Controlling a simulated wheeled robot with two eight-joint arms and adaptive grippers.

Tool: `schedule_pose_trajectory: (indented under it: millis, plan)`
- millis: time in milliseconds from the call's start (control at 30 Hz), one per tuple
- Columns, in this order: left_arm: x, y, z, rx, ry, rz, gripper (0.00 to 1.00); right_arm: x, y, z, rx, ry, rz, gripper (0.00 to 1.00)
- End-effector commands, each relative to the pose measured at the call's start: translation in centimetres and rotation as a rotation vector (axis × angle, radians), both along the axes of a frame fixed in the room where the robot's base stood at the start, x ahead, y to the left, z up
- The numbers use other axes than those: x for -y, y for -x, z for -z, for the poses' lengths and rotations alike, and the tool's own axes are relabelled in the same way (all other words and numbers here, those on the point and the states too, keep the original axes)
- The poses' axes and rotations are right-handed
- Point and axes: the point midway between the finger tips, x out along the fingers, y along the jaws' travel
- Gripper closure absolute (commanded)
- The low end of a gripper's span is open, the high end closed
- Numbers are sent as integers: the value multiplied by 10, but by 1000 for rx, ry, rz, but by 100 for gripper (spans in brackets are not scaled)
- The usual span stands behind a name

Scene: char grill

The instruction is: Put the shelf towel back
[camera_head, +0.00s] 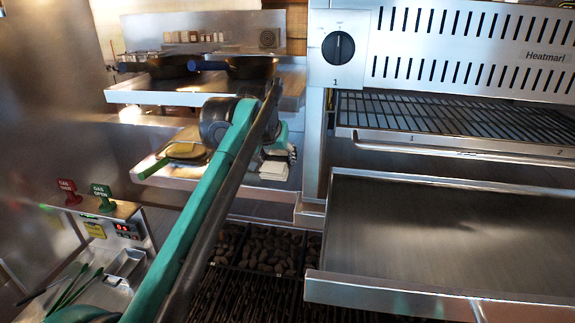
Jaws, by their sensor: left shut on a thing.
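My left arm reaches up from the lower left to the lower back shelf (185,186). My left gripper (279,148) is at the right end of that shelf, partly hidden behind my own arm. It is shut on a white towel (274,171), which shows just below the fingers at the shelf's right side. The fingertips are small and partly covered, and I cannot tell whether the towel rests on the shelf. My right gripper is not in view.
Dark pans (250,67) stand on the upper shelf. A green-handled tool and a yellowish item (187,150) lie on the lower shelf. The Heatmari grill (470,50) with its rack and tray (450,235) fills the right. A gas control box (112,228) stands left; charcoal (268,248) lies below.

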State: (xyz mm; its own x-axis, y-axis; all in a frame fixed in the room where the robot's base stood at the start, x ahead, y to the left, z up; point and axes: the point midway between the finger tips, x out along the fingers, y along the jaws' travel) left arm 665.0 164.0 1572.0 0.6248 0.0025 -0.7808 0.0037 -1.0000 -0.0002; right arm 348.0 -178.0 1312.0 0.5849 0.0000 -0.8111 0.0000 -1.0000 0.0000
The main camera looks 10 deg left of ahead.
Motion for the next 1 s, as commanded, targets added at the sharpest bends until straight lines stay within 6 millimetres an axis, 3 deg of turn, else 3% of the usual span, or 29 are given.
schedule_pose_trajectory:
  millis: [400, 767, 900, 1000]
  plan:
    - [-1, -87, 43, 1, 0, 0, 81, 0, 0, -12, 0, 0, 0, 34]
    - [-1, -120, 61, 0, 0, 0, 81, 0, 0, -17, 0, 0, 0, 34]
    - [-1, -136, 70, 0, 0, 0, 81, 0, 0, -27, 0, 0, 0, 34]
    - [-1, -138, 74, 1, 0, 0, 81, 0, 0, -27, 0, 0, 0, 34]
